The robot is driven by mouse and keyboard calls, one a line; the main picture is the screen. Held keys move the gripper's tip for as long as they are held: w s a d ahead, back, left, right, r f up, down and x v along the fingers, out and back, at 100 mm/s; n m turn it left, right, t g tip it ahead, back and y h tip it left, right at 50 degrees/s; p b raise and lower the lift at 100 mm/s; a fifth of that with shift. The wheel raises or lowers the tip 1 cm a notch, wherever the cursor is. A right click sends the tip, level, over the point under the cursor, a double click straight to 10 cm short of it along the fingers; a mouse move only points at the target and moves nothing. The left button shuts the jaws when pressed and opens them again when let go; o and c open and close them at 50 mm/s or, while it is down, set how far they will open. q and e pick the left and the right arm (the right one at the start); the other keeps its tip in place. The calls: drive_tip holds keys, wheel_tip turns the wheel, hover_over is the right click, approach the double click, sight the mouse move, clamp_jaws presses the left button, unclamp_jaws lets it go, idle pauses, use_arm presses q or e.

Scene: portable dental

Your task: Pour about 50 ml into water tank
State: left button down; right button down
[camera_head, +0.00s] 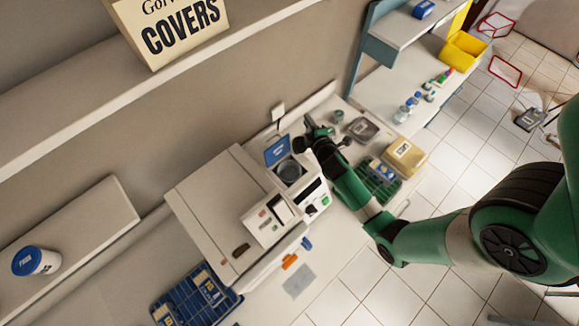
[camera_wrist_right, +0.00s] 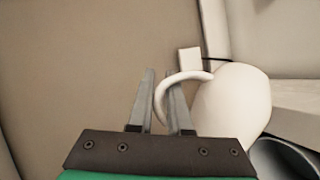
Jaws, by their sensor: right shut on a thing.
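My right gripper (camera_head: 312,130) is beside the open water tank (camera_head: 290,171) on top of the white sterilizer. In the right wrist view, its two fingers (camera_wrist_right: 160,85) are shut on the curved handle of a white jug (camera_wrist_right: 235,105). The jug's body is right of the fingers; I cannot tell its tilt or see any liquid. I cannot make out the jug in the head view, where the gripper is small and dark. The tank is round and dark inside, with its blue-labelled lid (camera_head: 277,151) raised behind it. My left gripper is not in view.
The sterilizer (camera_head: 218,198) fills the middle of the counter. A blue rack (camera_head: 196,300) is at its front left. A green rack (camera_head: 377,185), a yellow box (camera_head: 405,157) and small bottles (camera_head: 402,113) are on the right. A wall socket (camera_head: 278,112) is close behind the gripper.

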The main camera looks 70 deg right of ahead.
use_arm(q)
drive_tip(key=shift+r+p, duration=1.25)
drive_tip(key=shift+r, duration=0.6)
use_arm(e)
drive_tip(key=shift+s+d+f+m+y, duration=0.25)
drive_tip(key=shift+d+f+m+y, duration=0.25)
drive_tip(key=shift+d, duration=0.25)
drive_tip(key=shift+s+d+f+m+y, duration=0.2)
drive_tip(key=shift+d+f+m+y, duration=0.15)
drive_tip(key=shift+d+m+y, duration=0.3)
drive_tip(key=shift+d, duration=0.15)
